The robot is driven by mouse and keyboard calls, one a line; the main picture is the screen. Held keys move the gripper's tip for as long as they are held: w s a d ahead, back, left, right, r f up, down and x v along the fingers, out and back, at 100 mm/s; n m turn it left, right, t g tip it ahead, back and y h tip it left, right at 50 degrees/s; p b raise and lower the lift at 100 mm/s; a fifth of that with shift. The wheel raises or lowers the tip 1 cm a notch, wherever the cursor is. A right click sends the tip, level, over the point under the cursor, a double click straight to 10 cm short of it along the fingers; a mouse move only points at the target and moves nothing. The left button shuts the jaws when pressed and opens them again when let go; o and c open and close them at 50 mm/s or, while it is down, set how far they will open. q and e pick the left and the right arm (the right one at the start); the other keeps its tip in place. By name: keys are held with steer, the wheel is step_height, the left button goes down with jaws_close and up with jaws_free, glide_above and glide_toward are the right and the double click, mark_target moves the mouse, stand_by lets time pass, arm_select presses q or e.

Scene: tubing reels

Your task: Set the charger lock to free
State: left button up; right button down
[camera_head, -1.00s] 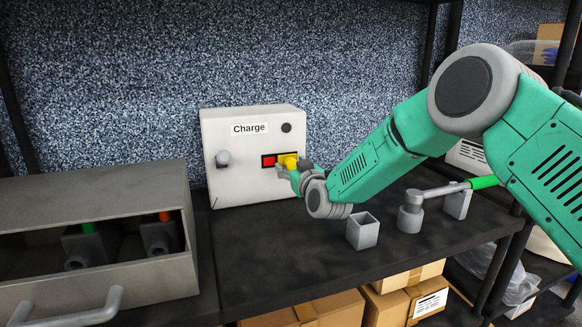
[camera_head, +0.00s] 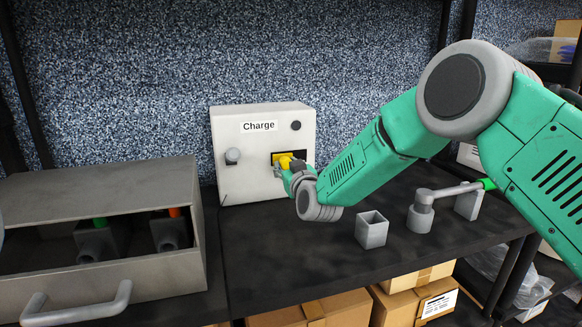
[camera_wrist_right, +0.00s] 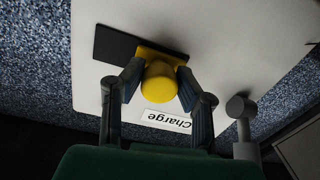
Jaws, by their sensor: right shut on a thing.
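The white box labelled "Charge" (camera_head: 231,190) stands on the dark shelf against the speckled wall. Its lock is a yellow knob (camera_head: 284,158) in a dark slot (camera_head: 301,156). The knob sits at the slot's left part in the head view, and no red shows. In the wrist view the yellow knob (camera_wrist_right: 159,84) is between the two fingers, with the dark slot (camera_wrist_right: 114,45) bare on one side. My right gripper (camera_head: 285,167) is shut on the knob; the wrist view shows the right gripper (camera_wrist_right: 159,80) touching both its sides. My left gripper is not in view.
A grey open-fronted case (camera_head: 110,285) with a handle stands at left. A small grey square holder (camera_head: 371,232) and a grey lever fixture (camera_head: 421,217) stand on the shelf at right.

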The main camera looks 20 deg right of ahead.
steer(key=c, duration=1.2)
jaws_free()
steer(key=shift+a+r, duration=0.2)
steer(key=shift+a, duration=0.1)
steer(key=shift+s+f, duration=0.1)
steer(key=shift+s, duration=0.05)
steer(key=shift+s, duration=0.3)
steer(key=s, duration=1.1)
steer(key=shift+d, duration=0.4)
